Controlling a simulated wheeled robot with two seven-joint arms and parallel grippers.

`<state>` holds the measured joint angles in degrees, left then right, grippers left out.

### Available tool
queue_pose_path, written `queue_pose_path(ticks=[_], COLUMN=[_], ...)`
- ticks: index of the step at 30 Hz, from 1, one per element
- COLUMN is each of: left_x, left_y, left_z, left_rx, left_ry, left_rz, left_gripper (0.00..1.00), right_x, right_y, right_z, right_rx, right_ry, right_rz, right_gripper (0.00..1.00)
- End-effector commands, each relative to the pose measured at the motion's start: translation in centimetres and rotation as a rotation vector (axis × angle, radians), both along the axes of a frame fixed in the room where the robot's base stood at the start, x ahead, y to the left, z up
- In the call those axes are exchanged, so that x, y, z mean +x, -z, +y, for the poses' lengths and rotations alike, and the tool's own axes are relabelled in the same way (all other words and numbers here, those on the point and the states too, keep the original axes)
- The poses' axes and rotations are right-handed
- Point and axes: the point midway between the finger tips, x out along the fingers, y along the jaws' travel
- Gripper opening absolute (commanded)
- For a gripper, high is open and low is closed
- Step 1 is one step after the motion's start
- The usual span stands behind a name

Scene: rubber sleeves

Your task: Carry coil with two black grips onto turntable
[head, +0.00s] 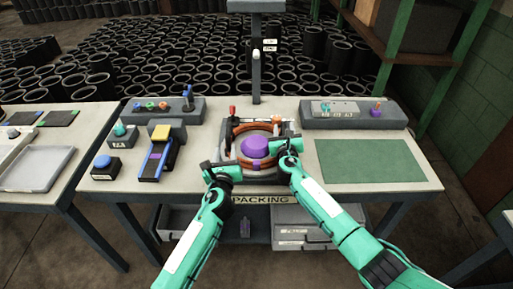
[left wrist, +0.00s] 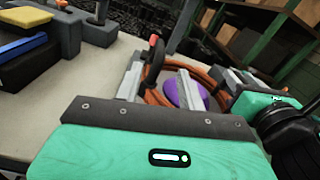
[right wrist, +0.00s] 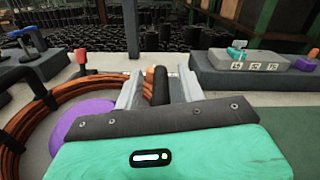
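The orange-brown coil (head: 275,127) lies around the purple hub (head: 254,147) of the turntable (head: 227,138). It also shows in the left wrist view (left wrist: 208,80) and the right wrist view (right wrist: 45,100). My left gripper (head: 218,168) is at the turntable's front left, its fingers apart in the left wrist view (left wrist: 158,85). My right gripper (head: 283,146) is at the coil's right side. In the right wrist view a black grip with an orange end (right wrist: 160,85) shows between its spread fingers, with gaps beside it.
A red-topped lever (head: 233,111) stands at the turntable's back left. A blue stand with a yellow top (head: 160,131) is to the left. A green mat (head: 370,161) lies clear on the right. A grey post (head: 256,75) rises behind, and a control box (head: 352,113) stands back right.

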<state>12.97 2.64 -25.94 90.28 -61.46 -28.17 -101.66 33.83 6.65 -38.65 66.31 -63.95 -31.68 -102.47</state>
Motion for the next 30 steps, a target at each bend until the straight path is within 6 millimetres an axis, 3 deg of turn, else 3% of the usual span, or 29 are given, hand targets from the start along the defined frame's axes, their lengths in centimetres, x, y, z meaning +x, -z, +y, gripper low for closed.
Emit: queue_pose_path(ticks=[8,21,30], left_x=[-0.2,-0.1,-0.1], left_y=[0.0,0.0,0.0], left_z=[0.0,0.0,0.0], left_rx=[0.0,0.0,0.0], left_ry=[-0.001,-0.001,-0.001], left_rz=[0.001,0.0,0.0], left_gripper=[0.4,0.4,0.4], right_x=[-2.6,-10.2,-12.0], right_y=[0.1,0.1,0.0], right_z=[0.0,0.0,0.0], right_rx=[0.001,0.0,0.0], right_ry=[-0.002,-0.001,0.0], right_rz=[0.0,0.002,0.0], right_gripper=[0.4,0.4,0.4])
